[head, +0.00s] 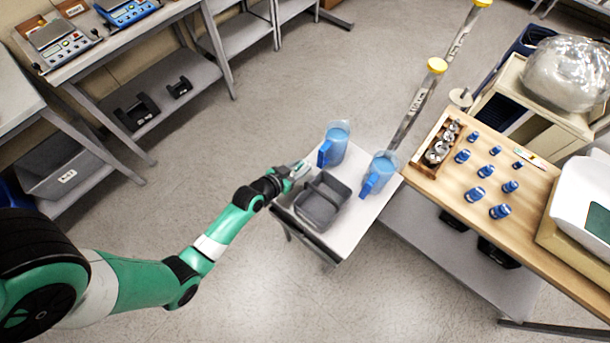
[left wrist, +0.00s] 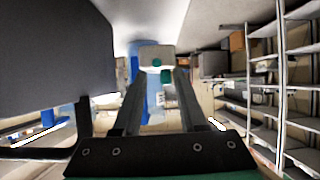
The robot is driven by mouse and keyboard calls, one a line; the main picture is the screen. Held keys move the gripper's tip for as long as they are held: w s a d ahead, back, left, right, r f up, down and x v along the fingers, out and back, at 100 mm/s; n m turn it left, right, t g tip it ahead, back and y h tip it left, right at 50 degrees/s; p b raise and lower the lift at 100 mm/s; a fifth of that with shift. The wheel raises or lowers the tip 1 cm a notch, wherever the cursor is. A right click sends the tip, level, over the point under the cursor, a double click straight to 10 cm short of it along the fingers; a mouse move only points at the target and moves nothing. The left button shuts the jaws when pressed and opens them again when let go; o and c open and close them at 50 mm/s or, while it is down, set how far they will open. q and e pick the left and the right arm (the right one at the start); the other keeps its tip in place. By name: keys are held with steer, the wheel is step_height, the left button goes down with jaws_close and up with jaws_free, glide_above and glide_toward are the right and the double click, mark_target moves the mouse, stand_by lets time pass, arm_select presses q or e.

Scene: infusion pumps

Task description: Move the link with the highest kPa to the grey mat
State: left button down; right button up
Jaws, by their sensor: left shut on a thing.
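My left gripper (head: 295,172) is at the left edge of a small white table (head: 350,215), just beyond a dark grey two-part bin (head: 318,205). In the left wrist view its fingers (left wrist: 157,80) are shut on a small pale block with teal spots (left wrist: 157,62). I cannot tell whether this block is a link, and no kPa marking is readable. I cannot make out a grey mat in either view. My right gripper is not in view.
Two blue jugs (head: 337,143) (head: 380,172) stand close by on the small table. A wooden table (head: 470,215) with several blue-capped vials (head: 478,193) and a rack of metal weights (head: 443,143) is at right. Blue scales (head: 60,42) stand at upper left. Open floor lies in front.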

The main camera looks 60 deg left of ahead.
arm_select(q)
steer(key=shift+w+f+b, duration=0.1)
steer(key=shift+f+b, duration=1)
steer(key=shift+f, duration=1.4)
steer(key=shift+c, duration=2.3)
jaws_free()
steer(key=shift+r, duration=0.3)
steer(key=p+v, duration=0.3)
steer(key=v, duration=0.9)
steer(key=shift+f, duration=0.15)
